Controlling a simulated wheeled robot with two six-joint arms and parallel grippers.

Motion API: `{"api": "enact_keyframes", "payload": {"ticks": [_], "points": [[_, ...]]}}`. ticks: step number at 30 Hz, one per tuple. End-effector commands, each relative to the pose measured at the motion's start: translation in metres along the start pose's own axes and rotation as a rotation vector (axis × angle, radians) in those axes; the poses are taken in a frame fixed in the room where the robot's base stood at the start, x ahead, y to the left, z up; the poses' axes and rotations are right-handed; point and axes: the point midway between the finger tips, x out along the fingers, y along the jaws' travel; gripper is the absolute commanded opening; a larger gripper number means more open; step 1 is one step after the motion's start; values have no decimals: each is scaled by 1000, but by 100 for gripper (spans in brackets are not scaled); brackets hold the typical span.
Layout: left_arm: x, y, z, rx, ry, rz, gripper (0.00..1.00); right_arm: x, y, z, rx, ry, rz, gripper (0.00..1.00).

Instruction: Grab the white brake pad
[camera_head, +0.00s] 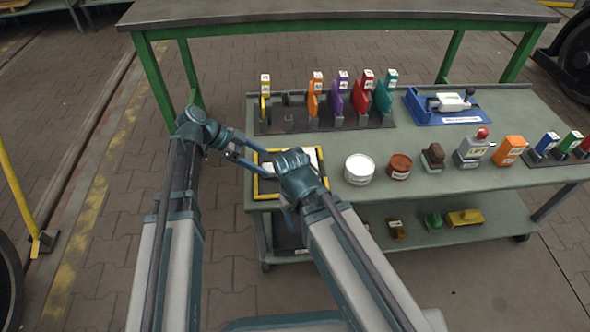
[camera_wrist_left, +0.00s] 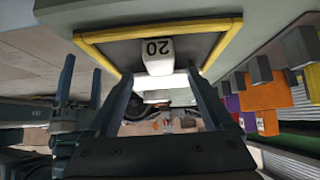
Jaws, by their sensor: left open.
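The white brake pad (camera_wrist_left: 158,57), a block marked 20, stands in the yellow-edged tray (camera_head: 263,197). In the head view a pale patch shows beside my right wrist, but I cannot tell whether it is the pad. My left gripper (camera_head: 260,161) points right, low over the tray. In the left wrist view it is open (camera_wrist_left: 161,78), with the pad ahead between its fingertips; I cannot tell whether they touch it. My right gripper (camera_wrist_left: 79,85) points down beside the tray, fingers apart and empty; in the head view its fingertips are largely hidden.
A white tin (camera_head: 359,170) and a brown tin (camera_head: 399,167) stand right of the tray on the cart. Coloured pads (camera_head: 338,95) stand in a row behind it. A blue tray (camera_head: 450,106) is at the back right. Bare cart top lies between.

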Motion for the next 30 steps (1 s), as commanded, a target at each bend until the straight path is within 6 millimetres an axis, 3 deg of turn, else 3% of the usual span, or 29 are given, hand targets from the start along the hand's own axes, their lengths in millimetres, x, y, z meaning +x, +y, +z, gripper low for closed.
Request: {"api": "enact_keyframes", "payload": {"ticks": [12, 20, 30], "points": [[50, 0, -2, 1, 0, 0, 85, 34, -4, -2, -6, 2, -3, 70], [51, 0, -5, 0, 0, 0, 85, 32, -4, -2, -6, 2, -3, 70], [51, 0, -5, 0, 0, 0, 24, 32, -4, -2, -6, 2, -3, 70]]}}
